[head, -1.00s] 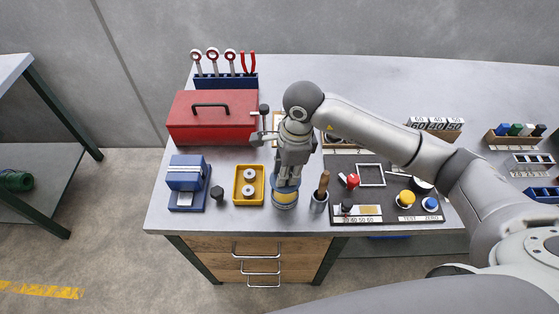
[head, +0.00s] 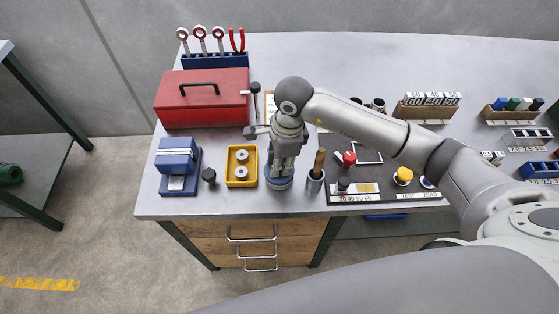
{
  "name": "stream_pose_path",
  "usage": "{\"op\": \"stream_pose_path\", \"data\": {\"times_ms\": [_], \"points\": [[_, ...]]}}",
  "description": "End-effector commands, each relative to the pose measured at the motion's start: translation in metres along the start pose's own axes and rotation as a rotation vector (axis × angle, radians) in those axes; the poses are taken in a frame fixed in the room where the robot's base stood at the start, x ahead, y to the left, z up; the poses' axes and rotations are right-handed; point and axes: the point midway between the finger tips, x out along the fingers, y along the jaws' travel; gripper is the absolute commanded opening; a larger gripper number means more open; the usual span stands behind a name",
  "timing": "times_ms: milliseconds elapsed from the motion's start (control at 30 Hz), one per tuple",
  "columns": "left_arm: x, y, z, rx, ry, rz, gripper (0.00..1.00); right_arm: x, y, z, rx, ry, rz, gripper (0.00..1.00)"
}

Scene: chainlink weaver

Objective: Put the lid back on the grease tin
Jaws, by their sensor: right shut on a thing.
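The round blue grease tin (head: 279,184) stands near the front edge of the bench, right of a yellow tray. My right gripper (head: 280,170) points down directly over it, with its fingertips at the tin's top. It is shut on what appears to be the tin's lid, mostly hidden by the fingers. I cannot tell whether the lid is fully seated. My left gripper is not in view.
The yellow tray (head: 230,176) with two rings stands close left of the tin. A red toolbox (head: 202,115) is behind left. A dark board (head: 345,186) lies to the right.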

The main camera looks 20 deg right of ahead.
Motion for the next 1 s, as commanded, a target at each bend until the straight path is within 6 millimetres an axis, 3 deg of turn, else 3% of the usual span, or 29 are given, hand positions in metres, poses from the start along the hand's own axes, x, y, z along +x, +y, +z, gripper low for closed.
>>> {"op": "stream_pose_path", "data": {"times_ms": [167, 200, 400, 767, 1000], "points": [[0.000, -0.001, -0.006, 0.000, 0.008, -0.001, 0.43, -0.001, 0.000, 0.000, 0.000, 0.000, 0.000, 0.00], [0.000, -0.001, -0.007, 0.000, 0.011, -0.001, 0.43, -0.001, 0.000, 0.000, 0.000, 0.000, 0.000, 0.24], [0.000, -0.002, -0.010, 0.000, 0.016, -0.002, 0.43, -0.001, 0.000, 0.000, 0.000, 0.000, 0.001, 0.47], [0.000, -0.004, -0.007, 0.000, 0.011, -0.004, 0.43, -0.005, 0.000, 0.000, 0.000, 0.001, -0.001, 0.47], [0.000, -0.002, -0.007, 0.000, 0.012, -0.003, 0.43, -0.046, -0.002, 0.000, -0.002, -0.001, -0.006, 0.47]]}}
